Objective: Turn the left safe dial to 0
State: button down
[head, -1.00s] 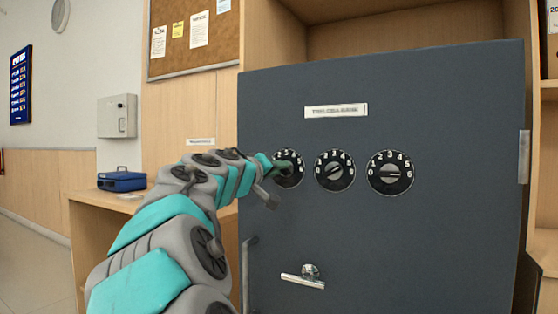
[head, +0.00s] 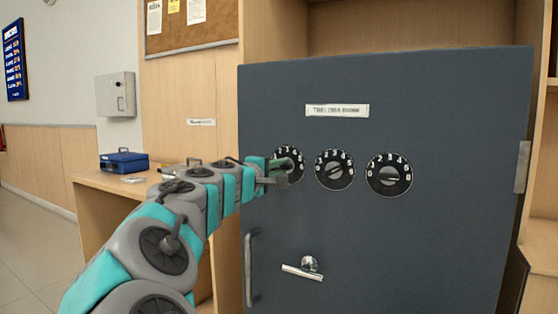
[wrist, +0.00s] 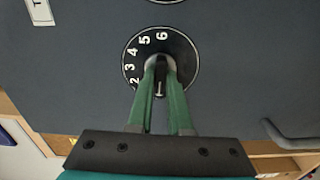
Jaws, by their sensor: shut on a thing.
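The left safe dial (head: 296,155) is a black disc with white numbers on the dark grey safe door (head: 420,245). In the head view my gripper partly covers it. In the wrist view the left dial (wrist: 186,50) shows the numbers 2, 3, 4, 5 and 6; its lower part is hidden by the fingers. In the head view my gripper (head: 284,168) reaches the dial from the left. The knob's pointer reading cannot be told.
The middle dial (head: 335,182) and right dial (head: 389,190) sit to the right. Below are a silver handle (head: 302,272) and a vertical bar handle (head: 249,270). A blue cash box (head: 124,161) stands on the wooden counter at left.

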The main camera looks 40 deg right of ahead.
jog(key=shift+n, duration=0.4)
jog(key=c, duration=0.8)
grip_release()
jog(key=shift+c, duration=0.2)
jog(key=v, duration=0.8)
jog(key=shift+d, duration=0.1)
